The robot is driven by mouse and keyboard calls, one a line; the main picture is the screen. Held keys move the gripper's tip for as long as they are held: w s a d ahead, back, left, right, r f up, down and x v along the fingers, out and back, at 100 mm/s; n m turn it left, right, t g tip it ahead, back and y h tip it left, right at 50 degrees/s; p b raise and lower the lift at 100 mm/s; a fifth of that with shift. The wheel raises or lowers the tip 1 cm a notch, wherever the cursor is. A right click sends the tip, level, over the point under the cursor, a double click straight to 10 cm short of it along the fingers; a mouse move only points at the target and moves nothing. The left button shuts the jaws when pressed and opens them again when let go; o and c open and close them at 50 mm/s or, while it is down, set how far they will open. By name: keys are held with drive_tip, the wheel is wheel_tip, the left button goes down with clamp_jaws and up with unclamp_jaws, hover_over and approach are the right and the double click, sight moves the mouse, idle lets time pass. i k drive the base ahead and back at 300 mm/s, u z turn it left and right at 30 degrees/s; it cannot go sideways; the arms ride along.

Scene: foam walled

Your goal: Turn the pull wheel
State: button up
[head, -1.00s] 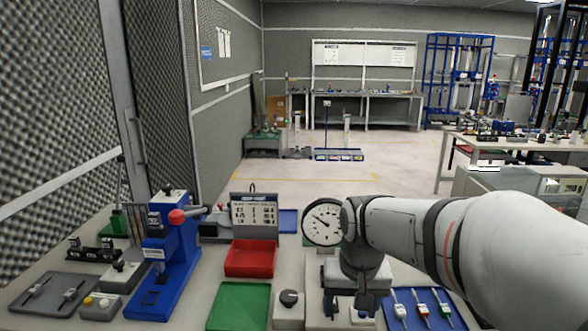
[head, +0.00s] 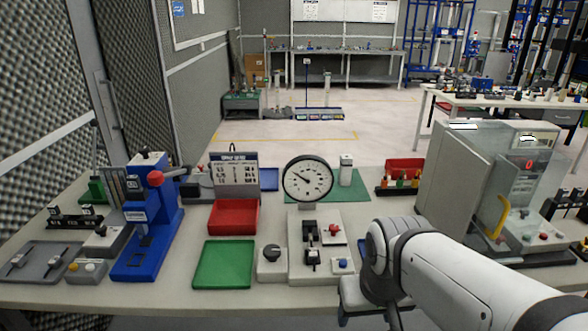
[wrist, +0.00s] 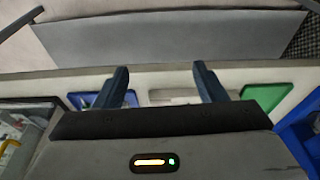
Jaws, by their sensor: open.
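No part is clearly recognisable as a pull wheel. A white test stand (head: 300,262) on the bench carries a round dial gauge (head: 308,179) at its back and a black slide or clamp (head: 311,246) on its top. A grey box with a round black knob (head: 271,252) stands just left of it. My gripper shows in the wrist view (wrist: 163,85) with its two dark fingers apart and nothing between them. In the head view my arm's end is at the bench's front edge, right of the stand; the fingers are not clear there.
A green tray (head: 223,272), red bin (head: 234,217) and blue lever press (head: 148,230) stand to the left. A guarded machine (head: 462,185) with a yellow handle stands to the right. My arm hides part of the bench at front right.

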sight(271, 252)
drive_tip(key=k, duration=1.3)
drive_tip(key=u, duration=0.5)
drive_tip(key=i, duration=0.95)
drive_tip(key=u, duration=0.4)
drive_tip(key=i, duration=0.85)
drive_tip(key=z, duration=0.45)
